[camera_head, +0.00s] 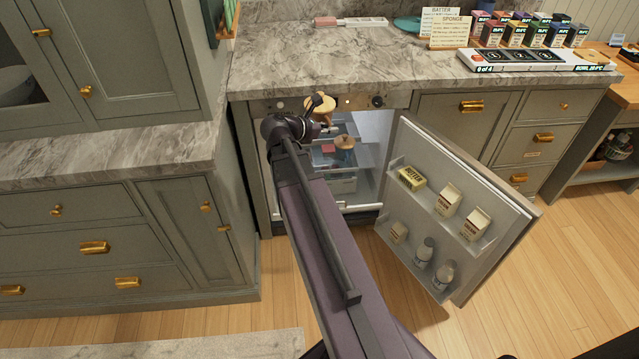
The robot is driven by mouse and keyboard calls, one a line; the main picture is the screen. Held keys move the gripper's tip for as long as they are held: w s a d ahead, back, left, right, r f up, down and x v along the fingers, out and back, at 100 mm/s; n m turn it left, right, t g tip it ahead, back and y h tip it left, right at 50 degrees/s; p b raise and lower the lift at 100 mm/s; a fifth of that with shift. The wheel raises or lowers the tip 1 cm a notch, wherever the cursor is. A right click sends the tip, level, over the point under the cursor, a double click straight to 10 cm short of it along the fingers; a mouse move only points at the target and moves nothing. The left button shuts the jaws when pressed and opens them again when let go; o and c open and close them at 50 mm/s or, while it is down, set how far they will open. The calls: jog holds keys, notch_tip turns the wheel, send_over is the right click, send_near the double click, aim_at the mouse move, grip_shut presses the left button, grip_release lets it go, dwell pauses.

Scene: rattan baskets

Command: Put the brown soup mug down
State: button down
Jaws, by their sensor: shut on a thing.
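My gripper (317,103) is at the end of my arm, in front of the top edge of the open fridge. It is shut on a small tan-brown round thing (321,112), which I take to be the brown soup mug. My gripper and wrist hide part of it, and its handle cannot be made out. It appears held up, in front of the fridge's upper front panel.
The fridge door (478,205) stands open to the right, with cartons, butter and bottles on its shelves. Inside the fridge is another tan-topped item (345,142) above a clear drawer. The marble counter (330,62) above has a wide clear area. Spice boxes (520,35) stand at its right.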

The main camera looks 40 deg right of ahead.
jog(key=w+a+f+b, duration=0.1)
jog(key=a+f+b, duration=0.1)
jog(key=f+b, duration=1.2)
jog(key=w+a+f+n+t+b, duration=0.1)
jog(key=w+a+f+b, duration=0.1)
jog(key=f+b, duration=1.3)
jog(key=shift+w+a+f, duration=0.2)
jog(key=shift+a+f, duration=0.35)
jog(key=shift+a, duration=0.3)
